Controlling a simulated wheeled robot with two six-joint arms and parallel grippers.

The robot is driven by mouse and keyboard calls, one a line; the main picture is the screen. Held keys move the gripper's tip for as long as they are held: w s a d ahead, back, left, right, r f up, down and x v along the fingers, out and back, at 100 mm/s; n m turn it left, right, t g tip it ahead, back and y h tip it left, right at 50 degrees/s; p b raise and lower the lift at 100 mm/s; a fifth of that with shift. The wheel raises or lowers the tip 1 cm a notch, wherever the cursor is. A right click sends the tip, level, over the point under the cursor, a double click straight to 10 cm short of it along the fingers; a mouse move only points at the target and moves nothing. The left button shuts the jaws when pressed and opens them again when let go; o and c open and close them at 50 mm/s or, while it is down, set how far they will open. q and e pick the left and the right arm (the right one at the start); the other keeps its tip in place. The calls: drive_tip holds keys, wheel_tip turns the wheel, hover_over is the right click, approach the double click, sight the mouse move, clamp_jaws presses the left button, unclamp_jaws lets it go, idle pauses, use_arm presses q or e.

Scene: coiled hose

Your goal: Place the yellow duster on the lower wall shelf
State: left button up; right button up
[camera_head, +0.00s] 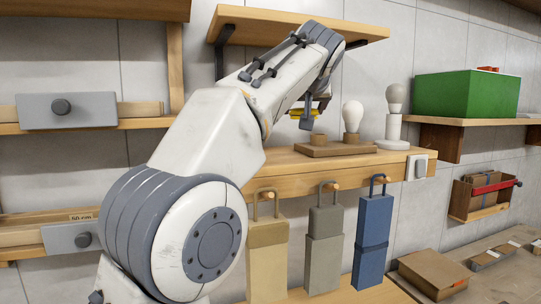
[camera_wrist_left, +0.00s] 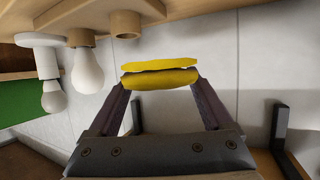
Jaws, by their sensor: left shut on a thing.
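The yellow duster (camera_head: 303,112) is held in my left gripper (camera_head: 309,116), above the lower wall shelf (camera_head: 283,165) and left of the bulbs. The left wrist view, which looks upside down, shows the duster (camera_wrist_left: 160,78) clamped between the two fingertips (camera_wrist_left: 160,86). The duster looks clear of the lower shelf, whose wood (camera_wrist_left: 205,9) runs along the top of that view. My left arm hides part of the shelf's left side. My right gripper is in neither view.
A wooden base with an empty socket (camera_head: 319,140) and a white bulb (camera_head: 353,117) stands on the lower shelf. Another bulb (camera_head: 395,98) stands on a white holder beside it. The upper shelf (camera_head: 360,26) hangs above.

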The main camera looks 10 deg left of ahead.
use_arm(q)
drive_tip(key=b, duration=0.2)
hover_over(272, 156)
drive_tip(key=f, duration=0.4)
drive_tip(key=shift+w+d+f, duration=0.1)
drive_tip(key=shift+w+f, duration=0.1)
drive_tip(key=shift+f, duration=0.1)
drive_tip(key=shift+f+b, duration=0.3)
drive_tip(key=shift+f, duration=1.75)
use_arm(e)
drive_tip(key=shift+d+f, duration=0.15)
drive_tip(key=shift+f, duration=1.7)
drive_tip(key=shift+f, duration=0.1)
use_arm(q)
drive_tip(key=shift+f, duration=0.2)
drive_tip(key=o, duration=1)
drive_tip(key=shift+c, duration=0.2)
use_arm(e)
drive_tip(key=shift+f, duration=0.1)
use_arm(q)
drive_tip(key=shift+r, duration=0.1)
